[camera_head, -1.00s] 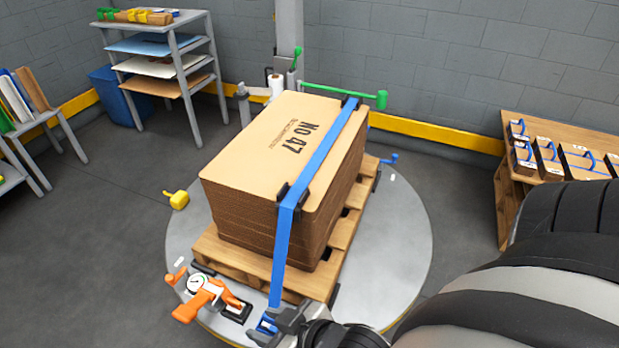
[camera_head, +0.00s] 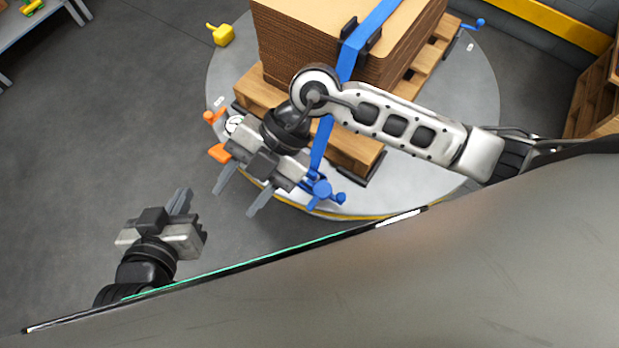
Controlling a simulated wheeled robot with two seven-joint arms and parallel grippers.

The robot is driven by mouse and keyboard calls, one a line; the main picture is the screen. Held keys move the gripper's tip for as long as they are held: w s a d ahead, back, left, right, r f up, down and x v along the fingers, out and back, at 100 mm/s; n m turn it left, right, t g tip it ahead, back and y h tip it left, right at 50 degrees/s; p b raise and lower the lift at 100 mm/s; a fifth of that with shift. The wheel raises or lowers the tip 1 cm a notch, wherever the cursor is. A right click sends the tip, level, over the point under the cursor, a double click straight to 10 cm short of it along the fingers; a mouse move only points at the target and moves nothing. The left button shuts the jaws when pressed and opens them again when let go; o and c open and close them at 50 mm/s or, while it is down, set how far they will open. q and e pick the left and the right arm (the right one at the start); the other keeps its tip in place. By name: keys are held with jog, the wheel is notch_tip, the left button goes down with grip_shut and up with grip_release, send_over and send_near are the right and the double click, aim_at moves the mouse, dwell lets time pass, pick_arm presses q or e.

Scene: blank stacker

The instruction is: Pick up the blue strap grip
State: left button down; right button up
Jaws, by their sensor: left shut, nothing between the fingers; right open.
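A blue strap (camera_head: 362,45) runs over the stack of brown cardboard sheets (camera_head: 325,50) and down its front. At its lower end, near the turntable's front rim, is a blue fitting with round knobs, which looks like the blue strap grip (camera_head: 322,190). My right gripper (camera_head: 238,197) is open and empty. It is left of the blue grip and apart from its knobs, with its fingers pointing down-left. My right wrist hides part of the strap and pallet. My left gripper (camera_head: 182,198) is shut and empty, further left over the floor.
A wooden pallet (camera_head: 350,148) carries the stack on a round grey turntable (camera_head: 232,60). An orange tool with a gauge (camera_head: 218,153) is partly hidden behind my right gripper. A yellow piece (camera_head: 221,35) is at the turntable's left.

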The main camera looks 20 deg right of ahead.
jog(key=w+d+f+t+h, duration=0.1)
jog(key=w+d+f+h, duration=0.2)
jog(key=d+f+h, duration=0.15)
jog(key=m+t+h+b, duration=0.1)
jog(key=m+t+h, duration=0.1)
jog(key=m+h, duration=0.15)
send_over(309, 176)
jog(key=f, duration=0.1)
jog(key=shift+n+t+h, duration=0.25)
jog(key=shift+t+h, duration=0.05)
jog(key=shift+h, duration=0.3)
jog(key=f+b, duration=0.2)
jog(key=f, duration=0.8)
jog(key=shift+w, duration=0.2)
notch_tip(309, 176, down, 5)
jog(key=shift+w+d+r+b, duration=0.15)
jog(key=shift+b, duration=0.55)
jog(key=shift+f, duration=0.5)
pick_arm(q)
jog(key=f, duration=0.2)
jog(key=d+f, duration=0.1)
jog(key=f, duration=0.1)
jog(key=shift+w+f, duration=0.2)
pick_arm(e)
jog(key=c, duration=0.7)
